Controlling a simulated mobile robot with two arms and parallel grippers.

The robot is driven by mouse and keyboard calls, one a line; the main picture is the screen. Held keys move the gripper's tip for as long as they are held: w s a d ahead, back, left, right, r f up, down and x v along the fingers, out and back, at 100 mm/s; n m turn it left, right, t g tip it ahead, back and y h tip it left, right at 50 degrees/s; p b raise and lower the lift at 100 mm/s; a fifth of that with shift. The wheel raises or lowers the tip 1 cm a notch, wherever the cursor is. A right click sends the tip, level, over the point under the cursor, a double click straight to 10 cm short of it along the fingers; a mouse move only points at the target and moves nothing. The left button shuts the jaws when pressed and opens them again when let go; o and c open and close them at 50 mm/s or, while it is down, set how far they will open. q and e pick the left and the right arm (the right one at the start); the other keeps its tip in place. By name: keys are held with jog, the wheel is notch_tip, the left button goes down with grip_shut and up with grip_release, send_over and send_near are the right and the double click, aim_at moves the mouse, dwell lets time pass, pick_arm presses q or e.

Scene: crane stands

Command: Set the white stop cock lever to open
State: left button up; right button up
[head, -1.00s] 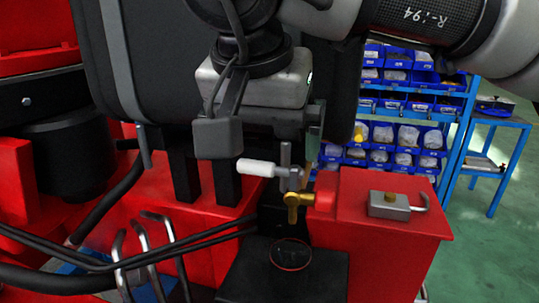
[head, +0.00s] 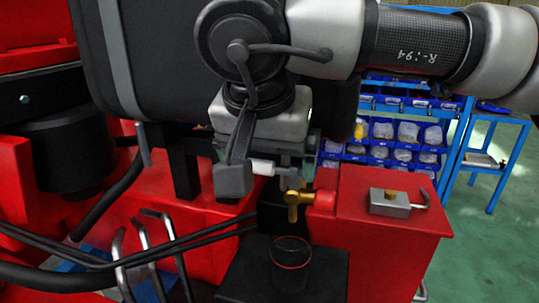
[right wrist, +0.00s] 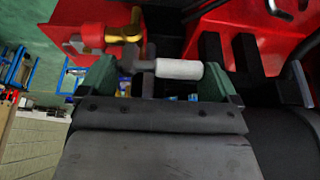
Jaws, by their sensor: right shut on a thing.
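The white stop cock lever (head: 262,168) shows in the head view with its white grip pointing left, beside the brass valve (head: 293,198) and red fitting on the red block. Part of it is hidden by my right gripper (head: 278,158), which comes down over it from above. In the right wrist view, the white lever (right wrist: 180,69) lies crosswise between the two green fingertips of my right gripper (right wrist: 156,82), with its grey metal joint near the left fingertip. The right gripper is shut on the lever. My left gripper is not in view.
A small grey metal block with a hooked rod (head: 391,202) sits on the red block (head: 385,235) to the right. Black hoses (head: 150,259) and bent metal levers (head: 155,240) are at the lower left. A blue shelf with bins (head: 385,145) stands behind.

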jog(key=shift+s+n+y, duration=0.2)
jog(key=shift+n+y, duration=0.1)
jog(key=shift+n, duration=0.5)
jog(key=o, duration=0.9)
jog(key=shift+o, duration=0.2)
jog(key=shift+r, duration=0.1)
jog(key=v, duration=1)
jog(key=shift+s+r, duration=0.3)
